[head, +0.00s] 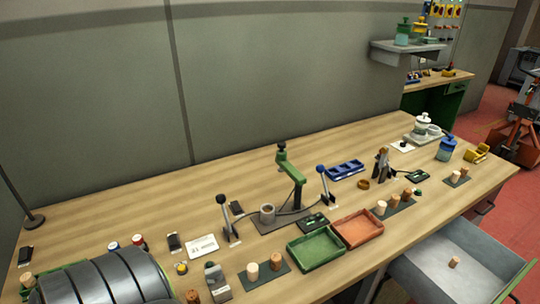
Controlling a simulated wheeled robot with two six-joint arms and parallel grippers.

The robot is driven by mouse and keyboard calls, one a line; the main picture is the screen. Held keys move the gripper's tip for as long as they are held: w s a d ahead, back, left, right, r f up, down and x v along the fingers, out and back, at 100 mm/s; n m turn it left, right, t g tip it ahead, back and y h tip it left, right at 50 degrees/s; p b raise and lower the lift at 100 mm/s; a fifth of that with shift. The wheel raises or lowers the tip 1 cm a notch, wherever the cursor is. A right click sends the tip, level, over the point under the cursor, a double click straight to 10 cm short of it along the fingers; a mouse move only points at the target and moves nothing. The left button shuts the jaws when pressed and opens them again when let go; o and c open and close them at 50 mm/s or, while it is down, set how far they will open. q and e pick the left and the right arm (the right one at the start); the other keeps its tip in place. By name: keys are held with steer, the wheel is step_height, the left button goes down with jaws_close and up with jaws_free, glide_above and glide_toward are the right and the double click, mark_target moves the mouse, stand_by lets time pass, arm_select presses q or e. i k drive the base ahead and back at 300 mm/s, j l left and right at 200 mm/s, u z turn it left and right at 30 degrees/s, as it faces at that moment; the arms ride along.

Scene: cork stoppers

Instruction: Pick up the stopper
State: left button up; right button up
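Several cork stoppers show in the head view. A single small stopper (454,262) lies in the open grey drawer (428,284) at the lower right. A pale stopper (252,271) and a browner one (276,261) stand on a dark mat at the front. More stoppers (381,207) stand in a row on a dark strip right of the trays, and a pair (455,177) stands farther right. Brown stopper-like pieces (193,296) show at the bottom edge. Which one the task means cannot be told. Neither of my grippers is in view.
A green tray (316,249) and an orange tray (358,228) sit at the bench front. A green lever press (292,172) stands behind them. The bench (120,215) is clear at the back left.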

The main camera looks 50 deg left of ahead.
mark_target(454, 261)
steer(key=u, duration=3.25)
steer(key=z, duration=3.2)
steer(key=i+l+u, duration=0.2)
steer(key=u, duration=0.3)
steer(key=i+l+u, duration=0.1)
steer(key=l+u, duration=0.35)
steer(key=j, duration=0.1)
